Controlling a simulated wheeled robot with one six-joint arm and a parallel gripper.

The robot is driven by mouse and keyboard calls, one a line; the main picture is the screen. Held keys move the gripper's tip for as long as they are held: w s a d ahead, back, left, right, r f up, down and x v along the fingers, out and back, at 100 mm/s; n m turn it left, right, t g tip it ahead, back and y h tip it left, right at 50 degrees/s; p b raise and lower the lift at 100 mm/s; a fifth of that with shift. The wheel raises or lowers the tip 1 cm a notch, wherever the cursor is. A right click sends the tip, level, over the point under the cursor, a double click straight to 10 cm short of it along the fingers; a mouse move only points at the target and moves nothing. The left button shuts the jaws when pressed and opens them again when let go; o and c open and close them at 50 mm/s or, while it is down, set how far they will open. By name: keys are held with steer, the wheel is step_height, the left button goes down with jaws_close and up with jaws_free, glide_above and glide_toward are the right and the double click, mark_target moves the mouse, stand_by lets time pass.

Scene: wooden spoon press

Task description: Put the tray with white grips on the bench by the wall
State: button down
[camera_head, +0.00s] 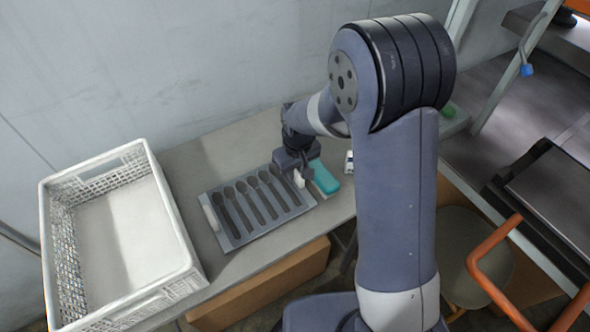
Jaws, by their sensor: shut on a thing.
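The grey tray (230,232) has white grips at its left and right ends and several spoon-shaped hollows. It lies on, or just above, the bench (205,160) by the wall; I cannot tell whether it touches the top. My gripper (300,178) is at the tray's right end, shut on the white grip there. The left white grip (209,213) is free and in plain view. The jaws and wrist partly hide the right grip.
A white perforated crate (185,272) stands on the bench left of the tray. A teal object (325,178) lies just right of my gripper, with a small white item (349,162) beyond it. An orange tubular handle (490,262) and a dark machine stand at the right.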

steer(key=c, duration=1.8)
jaws_free()
steer(key=shift+f, duration=0.15)
steer(key=shift+o, duration=0.8)
step_height(320, 180, up, 12)
steer(key=s, duration=0.1)
steer(key=shift+d+r, duration=0.2)
steer(key=shift+d, duration=0.1)
